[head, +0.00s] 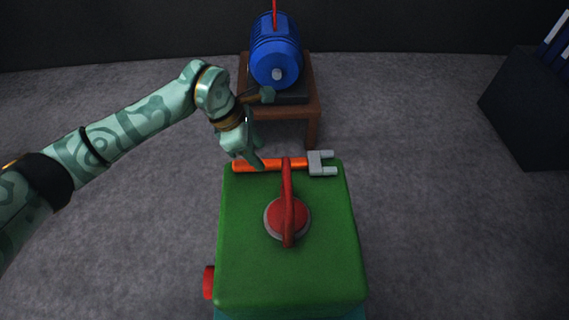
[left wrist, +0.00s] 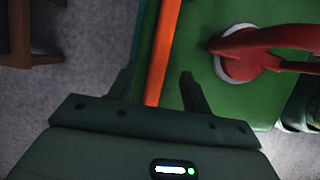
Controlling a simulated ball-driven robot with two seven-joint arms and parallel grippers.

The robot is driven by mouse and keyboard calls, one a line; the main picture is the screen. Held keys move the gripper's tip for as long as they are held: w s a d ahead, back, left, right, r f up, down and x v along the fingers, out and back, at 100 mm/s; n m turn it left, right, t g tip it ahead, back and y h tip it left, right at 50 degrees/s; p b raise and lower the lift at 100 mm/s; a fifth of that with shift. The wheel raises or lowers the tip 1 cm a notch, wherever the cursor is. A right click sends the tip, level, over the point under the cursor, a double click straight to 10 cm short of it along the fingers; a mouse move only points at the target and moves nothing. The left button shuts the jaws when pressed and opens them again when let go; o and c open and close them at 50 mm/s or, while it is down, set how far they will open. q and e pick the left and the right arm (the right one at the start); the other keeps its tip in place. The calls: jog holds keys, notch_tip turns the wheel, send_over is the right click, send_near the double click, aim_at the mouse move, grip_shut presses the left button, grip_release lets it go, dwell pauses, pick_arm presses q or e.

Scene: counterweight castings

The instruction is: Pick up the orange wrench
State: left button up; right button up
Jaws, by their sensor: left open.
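The orange wrench (head: 272,164) lies along the far edge of the green box top (head: 330,230), its grey open jaw (head: 322,163) at the right. My left gripper (head: 255,162) is open at the handle's left part, pointing down. In the left wrist view the orange handle (left wrist: 160,60) runs between the two spread fingers of my left gripper (left wrist: 156,90). The grey jaw is out of that view. I cannot tell whether the fingers touch the handle. My right gripper is not in view.
A red handle on a round base (head: 287,218) stands on the box top, close to the wrench; it also shows in the left wrist view (left wrist: 250,42). A blue motor (head: 275,50) sits on a brown stand (head: 312,125) behind. A dark cabinet (head: 530,110) is at the right.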

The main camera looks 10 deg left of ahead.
aim_at(266, 161)
pick_arm(q)
jog(key=b+x, duration=0.1)
jog(key=x, duration=0.3)
jog(key=shift+w+f+b, duration=0.2)
jog(key=shift+f+b, duration=0.1)
jog(key=shift+b, duration=0.1)
jog(key=shift+s+r, duration=0.1)
jog(key=shift+r, duration=0.1)
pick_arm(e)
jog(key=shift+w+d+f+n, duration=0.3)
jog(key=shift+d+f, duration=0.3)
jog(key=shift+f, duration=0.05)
pick_arm(q)
jog(key=shift+c, duration=0.3)
grip_shut()
